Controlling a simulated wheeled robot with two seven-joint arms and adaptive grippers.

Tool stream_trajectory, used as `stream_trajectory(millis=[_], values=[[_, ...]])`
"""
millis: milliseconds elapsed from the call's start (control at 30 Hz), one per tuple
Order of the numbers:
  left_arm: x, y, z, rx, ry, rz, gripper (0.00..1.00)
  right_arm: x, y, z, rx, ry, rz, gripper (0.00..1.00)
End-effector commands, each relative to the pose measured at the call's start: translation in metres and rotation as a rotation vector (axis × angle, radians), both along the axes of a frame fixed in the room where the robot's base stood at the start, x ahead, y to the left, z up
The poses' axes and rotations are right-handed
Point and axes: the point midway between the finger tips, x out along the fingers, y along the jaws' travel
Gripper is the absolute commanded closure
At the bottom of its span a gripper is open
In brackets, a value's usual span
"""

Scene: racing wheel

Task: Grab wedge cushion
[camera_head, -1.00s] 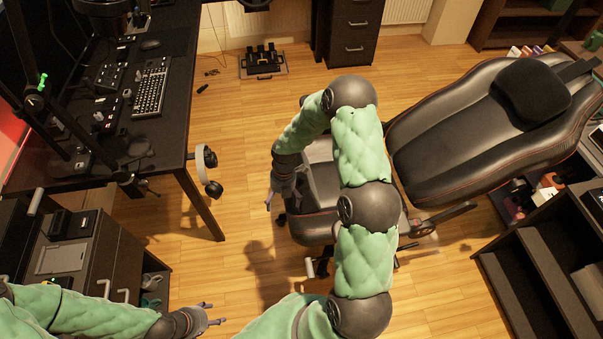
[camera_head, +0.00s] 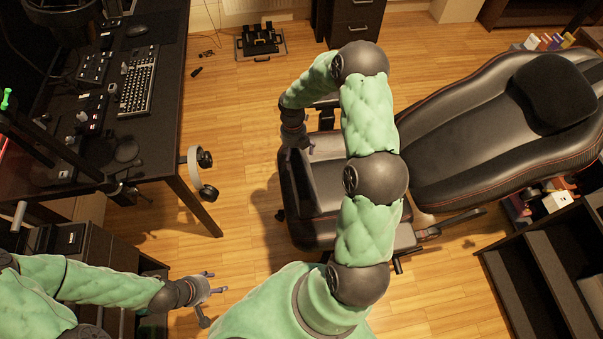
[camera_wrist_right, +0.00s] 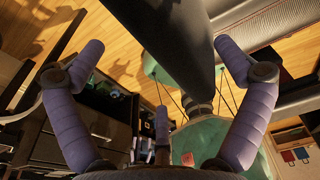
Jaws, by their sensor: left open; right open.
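A black cushion (camera_head: 553,93) lies on the reclined backrest of the black chair at the upper right in the head view. I cannot tell whether it is wedge-shaped, and I make out no other clear cushion. My right gripper (camera_head: 297,158) is over the left side of the chair seat (camera_head: 325,195), well left of the cushion. In the right wrist view this gripper (camera_wrist_right: 160,60) has its fingers spread wide, with a dark tapered part of unclear identity beyond them. My left gripper (camera_head: 214,283) is open and empty over the floor at lower left, far from the chair.
The black desk (camera_head: 175,165) with a keyboard (camera_head: 144,82) stands at left, a headset (camera_head: 200,172) hanging at its edge. A pedal set (camera_head: 261,43) is on the floor at the back. Dark shelves (camera_head: 545,265) stand at lower right. Wooden floor is free between desk and chair.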

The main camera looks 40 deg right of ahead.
Motion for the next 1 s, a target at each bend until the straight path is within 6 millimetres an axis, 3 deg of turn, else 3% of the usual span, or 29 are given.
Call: stream_trajectory(millis=[200,467,767,1000], values=[[-0.001,0.000,-0.013,0.000,0.001,0.001,0.44,-0.004,0.002,-0.036,0.002,0.001,-0.001,0.00],[0.000,0.000,-0.019,0.000,0.000,0.000,0.44,-0.007,0.003,-0.053,0.000,0.001,-0.001,0.00],[0.000,0.000,-0.040,0.000,0.001,0.000,0.44,-0.014,0.004,-0.093,0.002,0.001,-0.001,0.00],[0.000,0.000,-0.041,0.000,0.000,0.000,0.44,-0.015,0.004,-0.097,0.001,0.000,-0.002,0.00]])
